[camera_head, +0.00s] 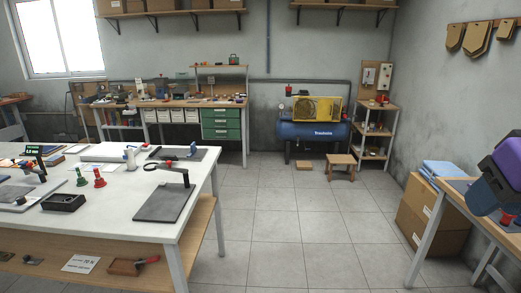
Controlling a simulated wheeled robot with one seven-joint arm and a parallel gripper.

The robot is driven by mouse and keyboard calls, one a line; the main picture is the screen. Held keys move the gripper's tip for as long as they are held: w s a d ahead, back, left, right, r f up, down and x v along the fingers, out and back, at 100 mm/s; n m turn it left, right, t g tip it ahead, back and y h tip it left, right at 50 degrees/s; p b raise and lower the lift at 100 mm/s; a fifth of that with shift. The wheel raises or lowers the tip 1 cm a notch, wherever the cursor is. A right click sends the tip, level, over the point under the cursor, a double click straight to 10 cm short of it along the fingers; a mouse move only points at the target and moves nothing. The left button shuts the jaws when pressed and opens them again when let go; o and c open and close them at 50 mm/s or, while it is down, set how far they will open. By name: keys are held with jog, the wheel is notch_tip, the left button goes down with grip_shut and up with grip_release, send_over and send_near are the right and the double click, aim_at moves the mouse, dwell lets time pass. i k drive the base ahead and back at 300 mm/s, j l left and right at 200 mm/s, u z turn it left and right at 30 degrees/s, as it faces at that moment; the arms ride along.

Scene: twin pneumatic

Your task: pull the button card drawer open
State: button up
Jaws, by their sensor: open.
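A green drawer unit (221,123) stands under the right end of the wooden workbench (175,103) at the back wall. Its several drawer fronts are stacked and look shut, with small pale marks on them. I cannot read any label, so I cannot tell which one is the button card drawer, or whether it is in this unit. The unit is far from me, across the floor. I can make out no gripper fingers in this view.
A white-topped table (120,213) with tools fills the left foreground. Open tiled floor (290,210) lies right of it. A blue compressor (312,131) and a wooden stool (341,161) stand at the back. A purple and dark-blue shape, possibly my arm, overlaps the right-hand table.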

aim_at(206, 112)
jog(key=i+z, duration=0.15)
jog(key=i, duration=1.65)
jog(key=i+l+u, duration=0.1)
jog(key=i, duration=1.7)
jog(key=i+u, duration=0.15)
jog(key=i, duration=0.75)
jog(key=i+l+u, duration=0.15)
jog(key=i, duration=0.7)
jog(key=i+j+u, duration=0.1)
jog(key=i+u, duration=0.15)
jog(key=i, duration=0.6)
jog(key=i+u, duration=0.3)
jog(key=i, duration=0.5)
jog(key=i+j, duration=0.35)
jog(key=i+j+u, duration=0.15)
jog(key=i+j, duration=0.15)
jog(key=i, duration=0.25)
jog(key=i+l, duration=0.8)
jog(key=j+z, duration=0.1)
jog(key=j, duration=0.2)
jog(key=k+j+z, duration=0.1)
jog(key=j, duration=0.2)
jog(key=k+j+z, duration=0.1)
jog(key=j, duration=0.2)
